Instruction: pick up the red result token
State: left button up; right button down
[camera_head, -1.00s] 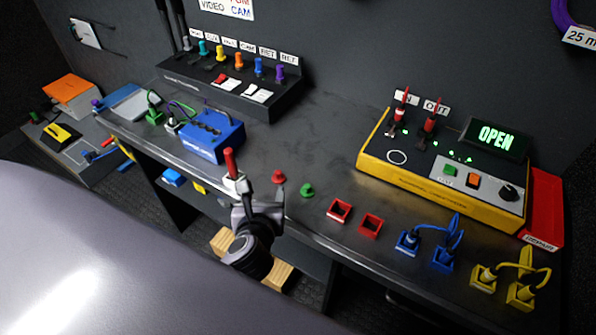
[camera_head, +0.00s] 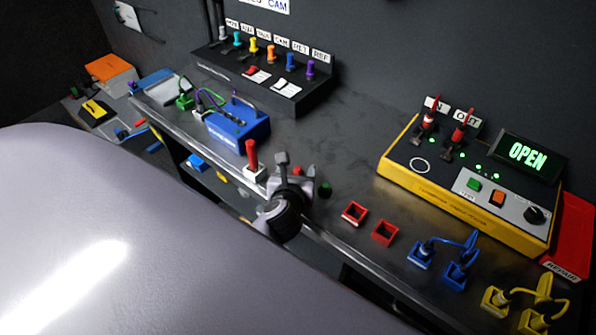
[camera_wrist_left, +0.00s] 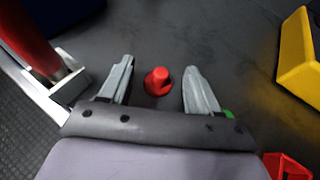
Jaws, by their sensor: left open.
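The red result token (camera_wrist_left: 158,81) stands on the dark bench top in the left wrist view, a small red peg with a wider base. In the head view the red token (camera_head: 297,171) shows only in part behind my left gripper (camera_head: 296,170). A green token (camera_head: 325,189) stands just right of the gripper. In the wrist view a bit of green (camera_wrist_left: 228,114) shows behind the right finger. My right gripper is not in view.
A red-handled piece in a white holder (camera_head: 253,165) stands close left of the gripper. Two red square sockets (camera_head: 384,233) lie to the right. A yellow tester (camera_head: 455,208) reading OPEN and a blue box (camera_head: 238,130) stand farther off. The bench between them is clear.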

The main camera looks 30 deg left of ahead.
pick_arm(q)
jog(key=shift+w, duration=0.1)
jog(key=c, duration=1.1)
jog(key=shift+o, duration=0.2)
jog(key=shift+r, duration=0.1)
